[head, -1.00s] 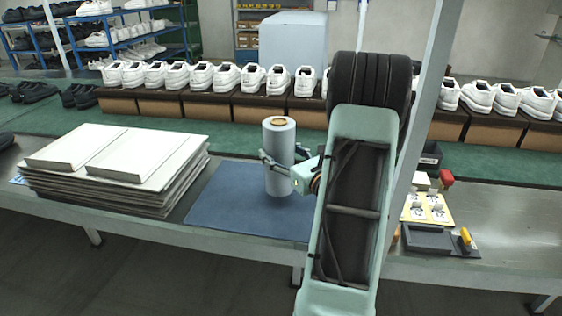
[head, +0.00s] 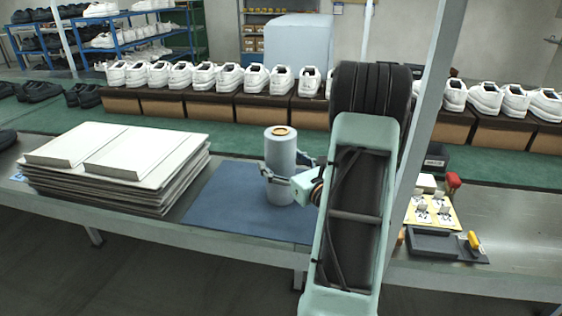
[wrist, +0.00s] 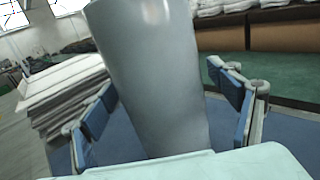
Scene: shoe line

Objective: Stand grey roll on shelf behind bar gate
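The grey roll (head: 280,169) stands upright on the blue mat (head: 222,199), with a brown core at its top. In the wrist view the roll (wrist: 155,80) fills the middle; its top is cut off and its base is hidden behind my gripper's body. My gripper (head: 285,166) is at the roll's side, with one finger on each side of it. In the wrist view its fingers (wrist: 165,105) are spread, with a clear gap between the roll and the right pad; the left pad is close to the roll. I cannot make out a shelf behind a bar gate.
A stack of pale boards (head: 112,165) lies left of the mat. A dark tray (head: 445,243) and a yellow board (head: 432,212) with small parts are at the right, beyond a grey post (head: 415,120). White shoes on brown boxes (head: 265,107) line the conveyor behind.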

